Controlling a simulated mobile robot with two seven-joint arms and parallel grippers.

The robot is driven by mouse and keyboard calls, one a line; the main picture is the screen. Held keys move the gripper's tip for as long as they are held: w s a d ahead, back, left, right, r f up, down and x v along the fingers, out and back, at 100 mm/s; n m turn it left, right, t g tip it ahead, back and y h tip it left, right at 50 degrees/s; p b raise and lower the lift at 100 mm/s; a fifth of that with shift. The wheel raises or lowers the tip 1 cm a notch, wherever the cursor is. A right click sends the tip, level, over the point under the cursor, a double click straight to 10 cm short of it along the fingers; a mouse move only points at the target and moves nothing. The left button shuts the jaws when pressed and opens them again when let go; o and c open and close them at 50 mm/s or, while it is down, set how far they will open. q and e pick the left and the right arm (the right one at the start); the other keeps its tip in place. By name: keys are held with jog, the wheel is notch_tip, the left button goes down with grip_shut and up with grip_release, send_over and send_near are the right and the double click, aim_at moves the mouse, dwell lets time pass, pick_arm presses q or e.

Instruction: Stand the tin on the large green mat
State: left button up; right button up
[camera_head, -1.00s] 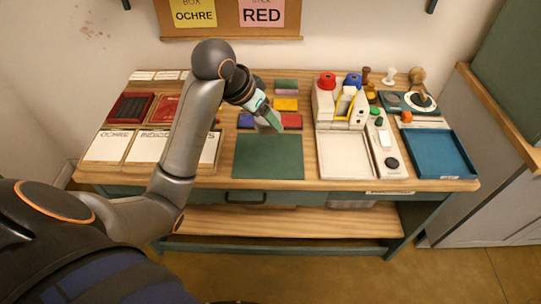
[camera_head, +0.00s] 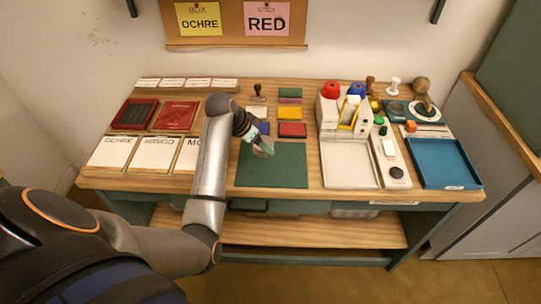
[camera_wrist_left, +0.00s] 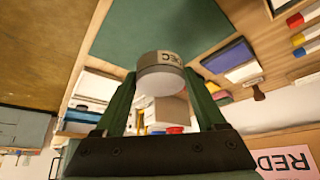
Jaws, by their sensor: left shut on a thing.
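The large green mat (camera_head: 275,174) lies flat on the table in front of the colored pads. It also shows in the left wrist view (camera_wrist_left: 150,28). My left gripper (camera_head: 258,144) is over the mat's back left part. The tin lies between the two green fingers and looks tilted. In the head view the tin (camera_head: 265,149) is small and partly hidden by the gripper. I cannot tell its exact height above the mat. My right gripper is not in view.
Red (camera_head: 292,130) and yellow (camera_head: 290,113) pads lie behind the mat. A white tray (camera_head: 348,165) stands to its right, with a blue tray (camera_head: 445,163) farther right. Labelled cards (camera_head: 158,154) lie to its left. The front of the mat is clear.

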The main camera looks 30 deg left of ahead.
pick_arm(q)
send_over(275, 161)
jog(key=s, duration=0.2)
jog(key=f, duration=0.4)
jog(key=shift+a+f, duration=0.25)
jog(key=shift+w+f, duration=0.1)
jog(key=shift+f, duration=1.45)
jog(key=shift+f, duration=0.1)
jog(key=shift+f, duration=0.15)
jog(key=o, duration=1.4)
jog(key=shift+c, duration=0.2)
